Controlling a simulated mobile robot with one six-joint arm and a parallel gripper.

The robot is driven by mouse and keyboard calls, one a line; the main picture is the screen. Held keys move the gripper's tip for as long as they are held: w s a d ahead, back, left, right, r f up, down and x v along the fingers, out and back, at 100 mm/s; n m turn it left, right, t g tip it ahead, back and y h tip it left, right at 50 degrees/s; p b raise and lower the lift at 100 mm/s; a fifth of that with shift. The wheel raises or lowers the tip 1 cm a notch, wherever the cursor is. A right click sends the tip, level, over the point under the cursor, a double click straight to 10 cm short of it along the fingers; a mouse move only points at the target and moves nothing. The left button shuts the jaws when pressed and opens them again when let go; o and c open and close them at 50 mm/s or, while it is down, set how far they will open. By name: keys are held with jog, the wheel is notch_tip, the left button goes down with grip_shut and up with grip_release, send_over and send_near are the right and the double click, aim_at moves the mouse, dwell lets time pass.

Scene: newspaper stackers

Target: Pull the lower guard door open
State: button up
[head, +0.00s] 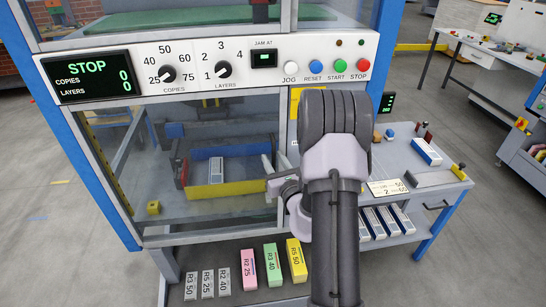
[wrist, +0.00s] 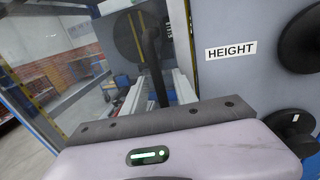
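The lower guard door (head: 210,238) is a clear panel in a grey frame below the control panel. It looks closed in the head view, with the stacker's inside showing through it.
The control panel (head: 210,68) shows STOP and zero counts. Coloured blocks, including a pink one (head: 248,269), lie on the ledge below the door. A side table (head: 400,160) stands at right. A HEIGHT label (wrist: 231,50) and black knobs are near my gripper. Open floor lies left.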

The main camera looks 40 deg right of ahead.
grip_shut()
dwell(1.4)
